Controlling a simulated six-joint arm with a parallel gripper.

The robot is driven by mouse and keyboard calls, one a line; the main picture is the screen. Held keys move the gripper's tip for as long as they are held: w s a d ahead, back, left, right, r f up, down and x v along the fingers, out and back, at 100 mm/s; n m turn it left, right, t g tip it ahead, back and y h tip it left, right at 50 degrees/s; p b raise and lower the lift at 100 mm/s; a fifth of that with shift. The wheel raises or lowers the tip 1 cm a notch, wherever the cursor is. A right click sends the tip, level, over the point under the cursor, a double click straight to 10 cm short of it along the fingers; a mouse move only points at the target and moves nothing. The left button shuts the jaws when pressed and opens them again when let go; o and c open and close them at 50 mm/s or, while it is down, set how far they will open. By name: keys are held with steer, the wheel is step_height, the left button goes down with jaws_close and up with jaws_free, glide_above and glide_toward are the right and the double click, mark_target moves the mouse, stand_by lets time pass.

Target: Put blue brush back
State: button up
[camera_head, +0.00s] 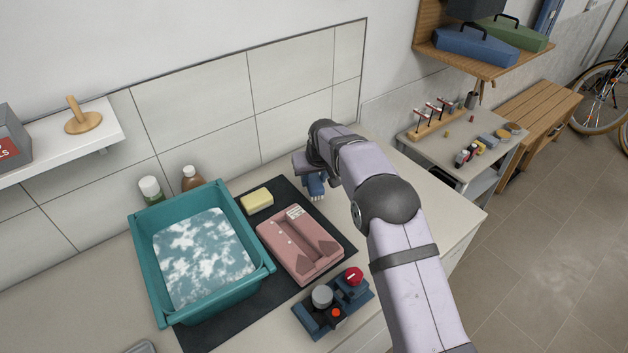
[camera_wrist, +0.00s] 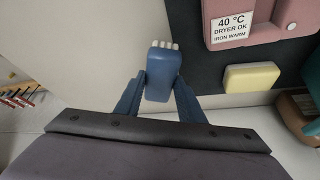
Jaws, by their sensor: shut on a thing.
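The blue brush (camera_wrist: 162,77) is held between the two blue fingers of my gripper (camera_wrist: 160,88), which is shut on it. The brush's pale bristle end points away from the gripper, toward the top of the wrist view. In the head view the brush (camera_head: 316,187) hangs below my gripper (camera_head: 313,174), over the counter just right of the dark mat. The head view does not clearly show whether it touches the counter. My arm hides part of the counter on the right.
A teal basin (camera_head: 262,276) of foamy water stands left. A blue device with knobs (camera_head: 313,318) is in front.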

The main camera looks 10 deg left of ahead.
steer(key=shift+f, duration=0.85)
steer(key=shift+f, duration=0.45)
steer(key=o, duration=1)
steer(key=shift+r, duration=0.1)
steer(key=shift+r, duration=0.4)
steer(key=b+v, duration=0.3)
steer(key=v, duration=0.9)
steer(key=shift+s+f, duration=0.1)
